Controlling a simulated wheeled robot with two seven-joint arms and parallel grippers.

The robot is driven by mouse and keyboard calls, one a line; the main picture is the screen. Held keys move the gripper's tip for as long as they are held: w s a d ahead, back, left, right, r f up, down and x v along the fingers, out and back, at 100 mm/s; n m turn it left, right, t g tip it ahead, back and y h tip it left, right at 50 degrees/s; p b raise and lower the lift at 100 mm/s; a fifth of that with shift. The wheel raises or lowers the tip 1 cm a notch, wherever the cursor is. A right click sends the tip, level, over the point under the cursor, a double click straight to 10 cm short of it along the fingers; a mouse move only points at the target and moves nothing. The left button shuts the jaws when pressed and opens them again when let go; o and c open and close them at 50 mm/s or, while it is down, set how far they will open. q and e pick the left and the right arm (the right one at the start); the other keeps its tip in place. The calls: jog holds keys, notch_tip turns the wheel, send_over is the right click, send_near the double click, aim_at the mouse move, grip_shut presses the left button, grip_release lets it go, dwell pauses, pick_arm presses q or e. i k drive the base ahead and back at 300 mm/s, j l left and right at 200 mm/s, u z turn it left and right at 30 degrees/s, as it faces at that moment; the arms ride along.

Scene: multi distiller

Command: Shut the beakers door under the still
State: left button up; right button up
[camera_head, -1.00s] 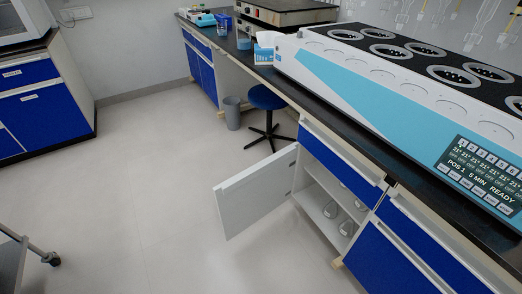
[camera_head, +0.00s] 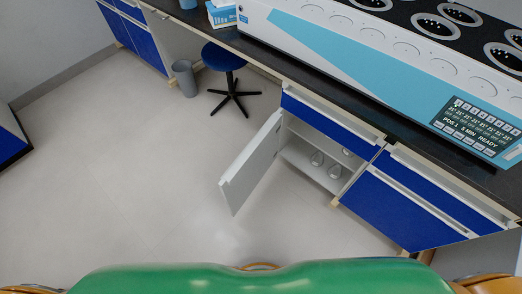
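The beakers door (camera_head: 252,163) is a white-backed cabinet door that stands wide open, swung out to the left from the cabinet under the still. The open cabinet (camera_head: 331,151) shows white shelves with several glass beakers (camera_head: 317,158) inside. The still (camera_head: 375,70) is a long white and blue machine on the dark bench above, with a lit screen (camera_head: 474,124). Neither of my grippers shows in the head view.
A blue stool (camera_head: 224,57) and a grey bin (camera_head: 185,78) stand left of the open door. A shut blue cabinet front (camera_head: 398,214) is to its right. The pale floor (camera_head: 130,190) before the door is clear.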

aim_at(237, 184)
jog(key=i+j+z, duration=0.15)
jog(key=j+z, duration=0.35)
jog(key=j, duration=0.2)
jog(key=j+z, duration=0.45)
jog(key=j, duration=0.3)
jog(key=j+z, duration=0.5)
jog(key=j, duration=0.3)
jog(key=k+j+z, duration=0.25)
jog(key=j+z, duration=0.2)
jog(key=j, duration=0.2)
jog(key=k+j+u, duration=0.1)
jog(key=j, duration=0.2)
jog(key=k+j+u, duration=0.15)
jog(key=j, duration=0.15)
jog(key=j+u, duration=0.1)
jog(key=j, duration=0.2)
jog(key=k, duration=0.05)
